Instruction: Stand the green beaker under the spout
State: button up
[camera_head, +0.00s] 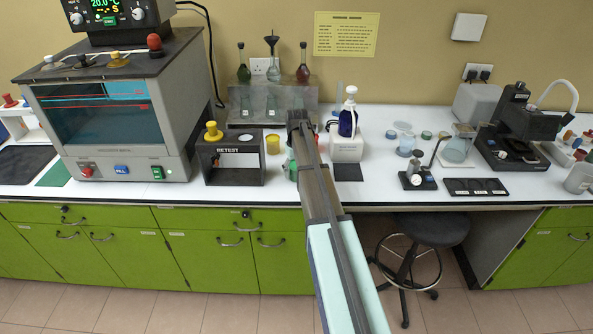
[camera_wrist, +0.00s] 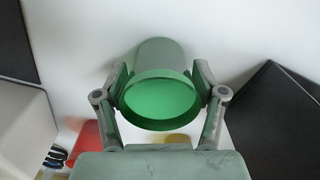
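The green beaker (camera_wrist: 160,100) is between the two fingers of my gripper (camera_wrist: 160,98) in the wrist view. The finger pads lie against both its sides, and its round green mouth faces the camera. In the head view only a bit of green (camera_head: 290,166) shows left of my gripper (camera_head: 300,122); my arm hides the rest. I cannot tell whether the beaker touches the bench. A blue bottle with a white pump top (camera_head: 348,117) stands on a white block (camera_head: 346,148), just right of my gripper. Its spout is too small to make out clearly.
A dark pad (camera_head: 348,172) lies before the white block. The black RETEST box (camera_head: 233,165) and a yellow cup (camera_head: 273,144) are left of my gripper. A grey rack with flasks (camera_head: 240,103) stands behind. Small dishes and a dark tray (camera_head: 475,187) are to the right.

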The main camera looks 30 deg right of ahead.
jog(key=shift+r, duration=0.1)
notch_tip(320, 180, up, 11)
jog(key=b, duration=0.2)
jog(key=shift+b, duration=0.35)
jog(key=shift+o, duration=0.7)
jog(key=shift+r, duration=0.6)
